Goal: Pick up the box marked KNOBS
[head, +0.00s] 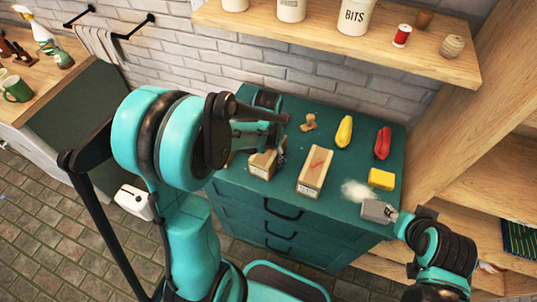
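Two light wooden boxes stand on the green cabinet top (235,183). The left box (260,165) is partly hidden behind my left arm. The right box (315,172) has a red mark on its lid and a small label on its front. The lettering on both is too small to read, so I cannot tell which says KNOBS. My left gripper (281,151) is at the left box's right side; whether its fingers grip it is unclear. My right gripper (397,217) is at the cabinet's right front edge, beside a grey block (377,210); I cannot tell whether it holds it.
A wooden knob-like piece (308,122), a yellow item (344,131), a red item (382,142) and a yellow block (381,179) lie on the cabinet. A whitish patch (355,190) is near the grey block. A shelf (400,60) with a BITS pot (355,17) is above.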

